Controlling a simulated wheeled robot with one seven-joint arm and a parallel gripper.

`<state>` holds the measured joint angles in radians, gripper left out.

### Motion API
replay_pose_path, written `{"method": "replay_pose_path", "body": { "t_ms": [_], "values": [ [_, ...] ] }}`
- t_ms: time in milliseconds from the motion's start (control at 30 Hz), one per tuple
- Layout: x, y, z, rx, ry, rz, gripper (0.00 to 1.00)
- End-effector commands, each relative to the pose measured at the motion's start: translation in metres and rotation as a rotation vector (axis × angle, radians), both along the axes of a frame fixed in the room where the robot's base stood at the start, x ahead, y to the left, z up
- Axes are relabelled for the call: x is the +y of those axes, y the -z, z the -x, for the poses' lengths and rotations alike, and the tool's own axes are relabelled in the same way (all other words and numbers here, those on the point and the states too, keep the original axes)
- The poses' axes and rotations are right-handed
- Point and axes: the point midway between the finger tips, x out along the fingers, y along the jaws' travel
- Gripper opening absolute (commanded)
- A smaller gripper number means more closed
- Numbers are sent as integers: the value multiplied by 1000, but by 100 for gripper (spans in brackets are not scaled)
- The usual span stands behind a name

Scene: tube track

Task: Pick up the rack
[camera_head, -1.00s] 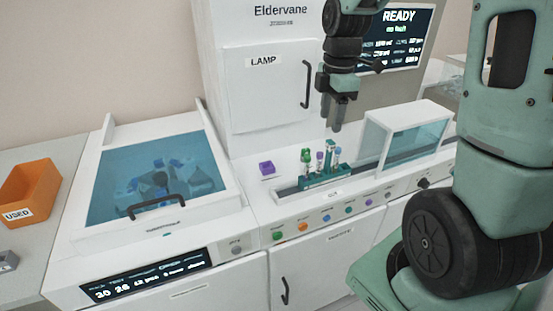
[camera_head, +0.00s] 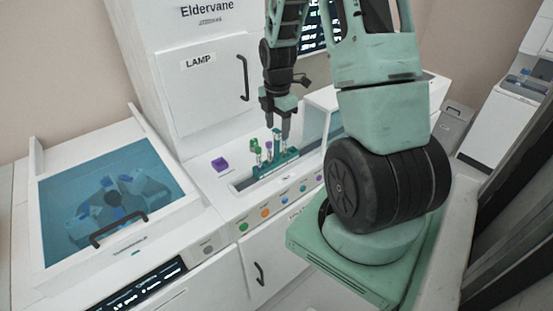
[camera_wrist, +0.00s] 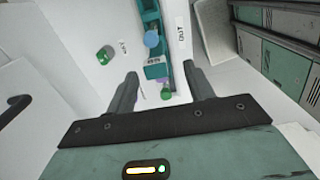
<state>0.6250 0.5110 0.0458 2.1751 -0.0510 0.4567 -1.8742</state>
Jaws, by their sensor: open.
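The teal rack (camera_head: 275,166) stands in the track slot of the white machine's deck, with several capped tubes upright in it. I cannot tell whether the fingertips reach down around the top piece. The fingers partly hide the rack's upper end in the head view.
A clear-windowed cover (camera_head: 322,112) stands over the track to the right. The LAMP cabinet (camera_head: 200,95) rises behind.

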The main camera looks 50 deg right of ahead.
Motion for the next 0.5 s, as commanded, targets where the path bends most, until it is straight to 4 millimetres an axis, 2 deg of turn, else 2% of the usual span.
{"method": "replay_pose_path", "body": {
  "t_ms": [233,500],
  "values": [
    [0,13,-1,3,-1,-2,53],
    [-1,45,-4,3,-1,-2,53]
  ]
}}
